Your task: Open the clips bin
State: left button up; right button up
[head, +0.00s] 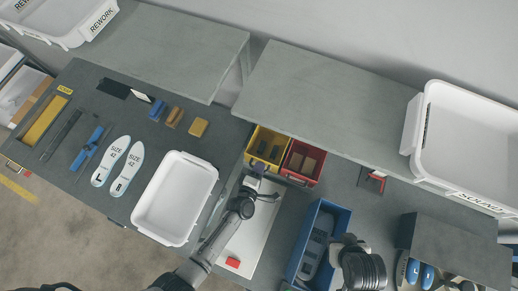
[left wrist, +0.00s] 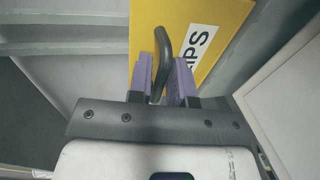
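The yellow clips bin (head: 254,153) stands at the rear of the bench beside a red bin. In the left wrist view its yellow front (left wrist: 170,20) carries a white label ending in "PS" (left wrist: 203,45) and a dark curved handle (left wrist: 163,48). My left gripper (left wrist: 161,80) has its purple fingers close on both sides of that handle and looks shut on it. In the head view the left gripper (head: 258,188) is at the bin's front, its fingers small. My right gripper (head: 348,242) is by the blue bin; its fingertips are not clear.
The red bin (head: 314,182) is right of the clips bin. A white tray (head: 213,180) lies left of my left arm, a blue bin (head: 340,215) to its right. A grey shelf (head: 330,95) stands behind. Two insoles (head: 118,160) lie at the left.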

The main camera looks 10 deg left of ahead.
pick_arm(q)
jog(key=shift+c, duration=0.4)
grip_shut()
